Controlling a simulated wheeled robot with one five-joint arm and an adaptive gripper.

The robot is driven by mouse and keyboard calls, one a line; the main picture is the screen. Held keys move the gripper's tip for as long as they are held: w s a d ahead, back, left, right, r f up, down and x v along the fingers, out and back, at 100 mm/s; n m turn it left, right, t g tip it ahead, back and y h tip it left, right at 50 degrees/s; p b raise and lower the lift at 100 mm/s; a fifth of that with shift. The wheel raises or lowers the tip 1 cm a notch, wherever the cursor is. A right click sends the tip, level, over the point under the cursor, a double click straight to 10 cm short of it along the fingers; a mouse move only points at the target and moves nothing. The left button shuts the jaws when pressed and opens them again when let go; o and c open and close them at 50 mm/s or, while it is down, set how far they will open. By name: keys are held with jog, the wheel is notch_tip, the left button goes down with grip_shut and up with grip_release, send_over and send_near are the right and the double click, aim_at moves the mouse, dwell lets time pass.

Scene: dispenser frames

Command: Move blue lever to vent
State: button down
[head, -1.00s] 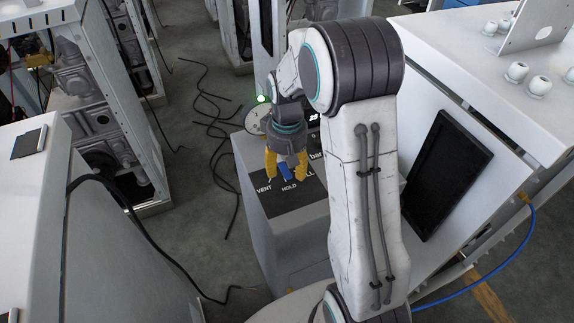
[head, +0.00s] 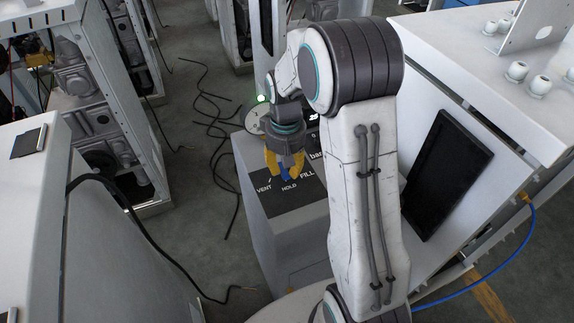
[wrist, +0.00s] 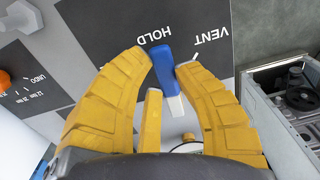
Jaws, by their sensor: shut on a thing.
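The blue lever (wrist: 165,72) lies between the yellow fingertips of my gripper (wrist: 168,66) in the wrist view. My gripper is shut on it. The lever's blue end points just below the HOLD label (wrist: 154,34), on the side towards the VENT label (wrist: 210,37). Its pale shank runs down towards the palm. In the head view, a little of the blue lever (head: 286,173) shows under my gripper (head: 285,177), above the dark label plate (head: 292,203) with VENT, HOLD and FILL. Its pivot is not clear there.
The label plate is on top of a grey dispenser box (head: 300,240). A round gauge (head: 257,119) stands behind my gripper. White cabinets flank both sides. Loose black cables (head: 212,115) lie on the floor to the left. An orange knob (wrist: 4,80) shows in the wrist view.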

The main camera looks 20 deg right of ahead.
jog(key=m, duration=0.1)
jog(key=a+m, duration=0.1)
jog(key=m, duration=0.1)
jog(key=shift+a, duration=0.3)
jog(key=shift+w+a+m+b, duration=0.2)
jog(key=shift+a+m, duration=0.25)
jog(key=shift+m, duration=0.6)
jog(key=shift+w+a+m+b, duration=0.1)
jog(key=shift+w+a+m, duration=0.25)
jog(key=shift+m, duration=0.7)
jog(key=shift+s+a, duration=0.1)
jog(key=shift+a, duration=0.05)
jog(key=c, duration=0.9)
grip_release()
notch_tip(320, 180, up, 12)
